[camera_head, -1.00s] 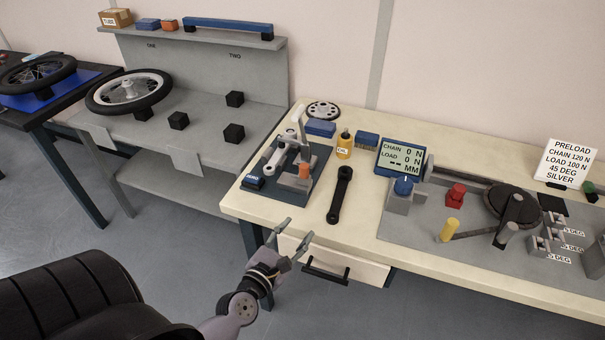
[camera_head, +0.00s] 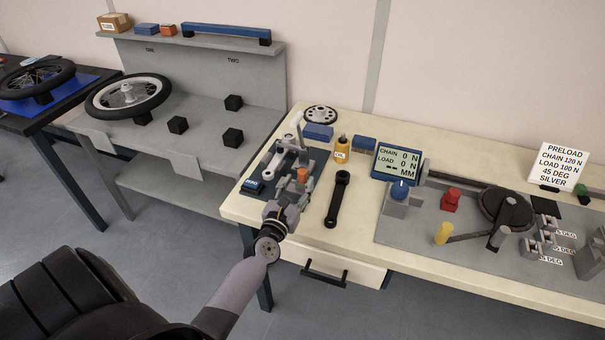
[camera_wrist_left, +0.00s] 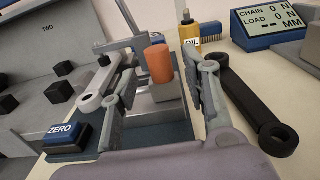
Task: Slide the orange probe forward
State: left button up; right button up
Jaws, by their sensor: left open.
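The orange probe (camera_head: 303,175) is a short upright cylinder on a grey block of the dark-based fixture (camera_head: 270,188) at the left end of the cream bench. In the left wrist view the probe (camera_wrist_left: 159,63) stands between my open fingers, farther out than the palm, with the grey block (camera_wrist_left: 160,95) under it. My left gripper (camera_head: 291,183) is open at the fixture's front edge; in the wrist view its fingers (camera_wrist_left: 160,95) flank the block. I cannot tell whether either finger touches it. My right gripper is not in view.
A blue ZERO button (camera_head: 253,187) sits at the fixture's left. A grey link arm (camera_wrist_left: 101,90) lies left of the probe. A black crank (camera_head: 338,198) lies to the right, near the oil bottle (camera_head: 342,149). The display (camera_head: 397,161) stands farther right.

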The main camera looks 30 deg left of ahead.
aim_at(301, 180)
pick_arm(q)
jog(key=shift+x, duration=2.05)
jog(key=shift+c, duration=0.3)
grip_shut()
